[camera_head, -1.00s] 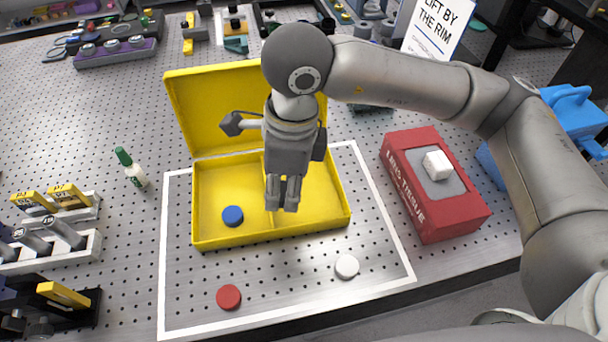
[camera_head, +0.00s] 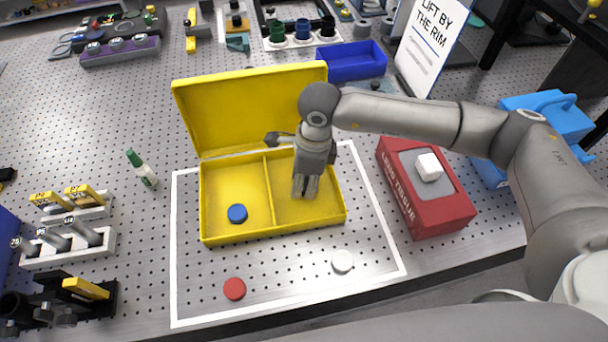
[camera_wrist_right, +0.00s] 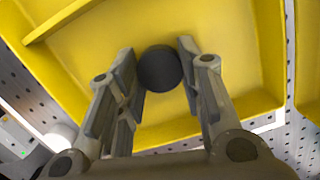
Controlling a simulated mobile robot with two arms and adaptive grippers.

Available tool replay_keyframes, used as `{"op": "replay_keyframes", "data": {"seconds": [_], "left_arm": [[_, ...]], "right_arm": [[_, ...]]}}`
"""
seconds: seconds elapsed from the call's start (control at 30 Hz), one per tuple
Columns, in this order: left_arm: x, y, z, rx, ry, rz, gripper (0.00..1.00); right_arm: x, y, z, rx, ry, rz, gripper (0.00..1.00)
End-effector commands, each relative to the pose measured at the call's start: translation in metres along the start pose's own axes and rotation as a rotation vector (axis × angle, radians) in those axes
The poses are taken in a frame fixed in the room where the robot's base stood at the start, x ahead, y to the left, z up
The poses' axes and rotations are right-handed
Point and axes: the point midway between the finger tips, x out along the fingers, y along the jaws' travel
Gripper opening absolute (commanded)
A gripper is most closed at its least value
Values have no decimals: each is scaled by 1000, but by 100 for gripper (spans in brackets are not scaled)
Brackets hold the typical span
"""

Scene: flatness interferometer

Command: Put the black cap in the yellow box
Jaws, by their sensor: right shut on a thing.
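The yellow box (camera_head: 226,188) stands open on the bench with its lid raised at the back. A divider splits it into a left and a right compartment. My right gripper (camera_head: 305,190) points down over the right compartment. In the right wrist view, the black cap (camera_wrist_right: 160,68) is between the fingertips of this gripper (camera_wrist_right: 158,62), which is shut on it, with yellow box floor behind. I cannot tell whether the cap touches the floor. The head view does not show the cap behind the fingers. My left gripper is not in view.
A blue cap (camera_head: 237,213) lies in the left compartment. A red cap (camera_head: 234,289) and a white cap (camera_head: 342,261) lie in front of the box. A red case (camera_head: 444,213) stands to the right, a small green-capped bottle (camera_head: 143,170) to the left.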

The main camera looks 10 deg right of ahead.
Motion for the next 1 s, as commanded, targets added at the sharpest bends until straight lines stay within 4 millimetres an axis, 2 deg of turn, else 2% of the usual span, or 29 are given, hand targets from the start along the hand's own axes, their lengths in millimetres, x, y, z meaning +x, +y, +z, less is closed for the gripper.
{"op": "replay_keyframes", "data": {"seconds": [0.3,0.33,0.5,0.77,0.9,1.0], "left_arm": [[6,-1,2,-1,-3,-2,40],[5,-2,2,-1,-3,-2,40],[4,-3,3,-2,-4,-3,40],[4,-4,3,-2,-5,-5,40],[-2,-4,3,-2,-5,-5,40],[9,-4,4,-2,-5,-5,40]], "right_arm": [[5,0,0,0,-1,0,25],[3,0,0,0,-1,0,37],[3,0,0,0,-1,0,56],[2,0,0,0,0,0,56],[-3,0,0,0,0,0,56],[-14,-2,0,0,-3,-5,56]]}}
